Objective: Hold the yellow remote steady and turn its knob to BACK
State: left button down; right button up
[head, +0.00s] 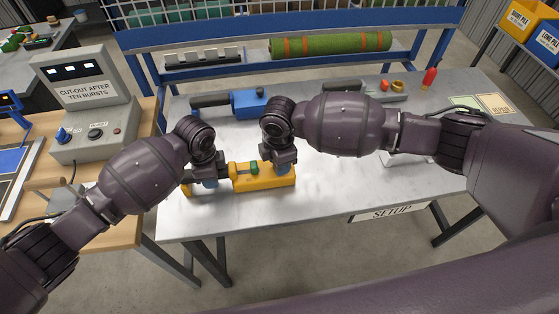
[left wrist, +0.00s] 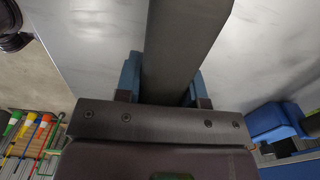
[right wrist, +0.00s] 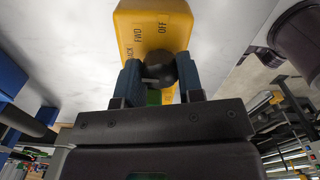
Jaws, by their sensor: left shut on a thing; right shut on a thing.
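The yellow remote (head: 265,182) lies on the metal bench, with a green part (head: 254,167) on its top. My left gripper (head: 210,183) is at its left end. In the left wrist view a dark grey bar (left wrist: 185,45), seemingly the remote's grip, runs between the blue fingers. My right gripper (head: 282,168) is over the remote's right part. In the right wrist view its blue fingers are shut on the dark knob (right wrist: 159,67). The labels OFF, FWD and a partly hidden BACK show on the yellow face (right wrist: 152,18) beyond the knob. I cannot tell where the knob points.
A blue tool (head: 248,103) with a dark end lies behind the remote. A green turf roll (head: 330,45) with orange bands lies at the back. A grey control box (head: 88,95) stands left, and a red-tipped item (head: 429,78) back right. The bench's front middle is clear.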

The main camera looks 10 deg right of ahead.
pick_arm(q)
jog(key=shift+s+a+f, duration=0.1)
jog(key=shift+a+f, duration=0.05)
jog(key=shift+f, duration=0.05)
dwell(0.3)
pick_arm(e)
jog(key=o, duration=0.9)
notch_tip(320, 180, up, 12)
jog(key=shift+r, duration=0.1)
dwell(0.3)
pick_arm(q)
jog(key=c, duration=0.6)
grip_release()
jog(key=shift+r, duration=0.1)
jog(key=shift+c, duration=0.2)
jog(key=shift+r, duration=0.15)
